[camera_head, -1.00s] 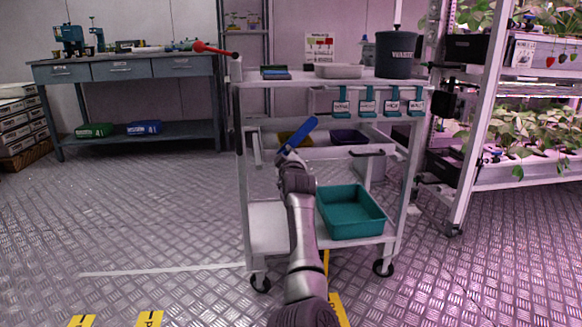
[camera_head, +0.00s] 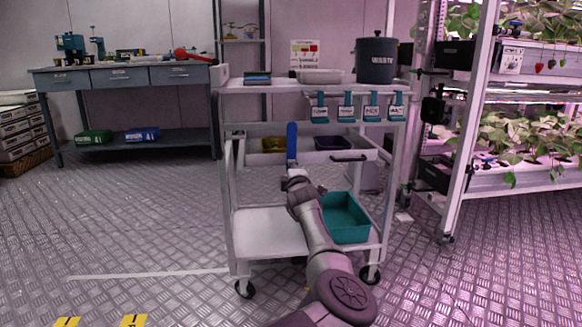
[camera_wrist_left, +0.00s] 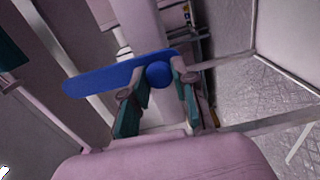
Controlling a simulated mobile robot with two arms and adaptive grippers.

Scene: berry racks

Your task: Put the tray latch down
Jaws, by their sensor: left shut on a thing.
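The tray latch, seen as a long flat blue piece (camera_head: 291,142), stands upright in the head view in front of the cart's middle level. In the left wrist view the blue piece (camera_wrist_left: 105,78) lies across the picture, with a round blue knob between the fingers. My left gripper (camera_head: 294,171) is shut on it at its lower end. In the left wrist view the teal fingers of this gripper (camera_wrist_left: 160,82) sit on either side of the knob. My right gripper is not in view.
The white cart (camera_head: 262,232) stands straight ahead. A teal bin (camera_head: 346,218) is on its lower shelf, partly behind my arm. A grey waste bucket (camera_head: 376,62) and a pale tray (camera_head: 320,76) stand on top. A workbench (camera_head: 125,78) is at the left, plant racks at the right.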

